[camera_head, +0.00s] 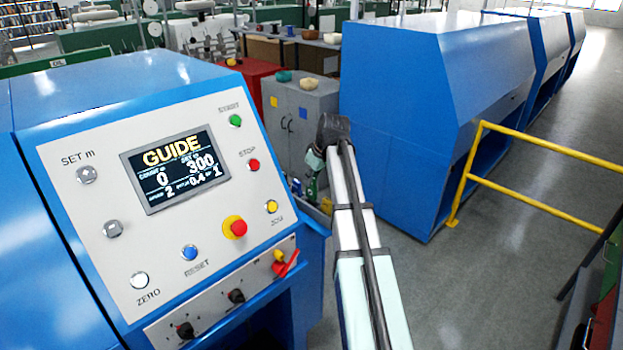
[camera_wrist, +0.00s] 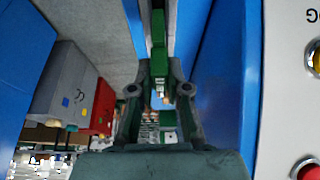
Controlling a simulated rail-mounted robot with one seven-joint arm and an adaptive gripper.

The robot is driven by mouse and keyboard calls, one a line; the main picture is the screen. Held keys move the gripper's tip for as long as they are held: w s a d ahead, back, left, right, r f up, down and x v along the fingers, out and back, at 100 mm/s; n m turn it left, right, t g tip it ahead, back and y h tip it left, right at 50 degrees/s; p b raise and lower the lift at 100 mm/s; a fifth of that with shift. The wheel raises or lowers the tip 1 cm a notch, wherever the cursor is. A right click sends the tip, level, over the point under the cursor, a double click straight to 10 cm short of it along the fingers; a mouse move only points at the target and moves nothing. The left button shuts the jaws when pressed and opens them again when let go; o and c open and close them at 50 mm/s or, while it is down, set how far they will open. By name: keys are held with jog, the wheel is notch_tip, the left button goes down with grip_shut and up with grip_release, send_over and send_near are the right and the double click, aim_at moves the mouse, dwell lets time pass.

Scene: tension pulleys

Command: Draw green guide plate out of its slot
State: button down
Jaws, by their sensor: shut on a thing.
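In the wrist view my gripper (camera_wrist: 159,78) has its two dark fingers closed on either side of a narrow green plate, the guide plate (camera_wrist: 158,30). The plate runs up from between the fingertips along a grey strip beside the blue machine side. Whether it still sits in its slot cannot be told, as the slot is not clearly visible. In the head view my arm reaches forward past the right side of the blue machine and mostly hides my gripper. Small green shapes show below the wrist there, but I cannot tell what they are.
The blue machine's control panel (camera_head: 95,230) stands close on the left, its screen (camera_head: 175,168) reading GUIDE. A grey cabinet (camera_head: 300,120) and a large blue machine (camera_head: 410,110) stand beyond. A yellow rail (camera_head: 550,150) is at the right. Grey floor between is clear.

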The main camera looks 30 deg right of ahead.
jog(key=shift+r+p, duration=1.05)
jog(key=shift+r, duration=0.95)
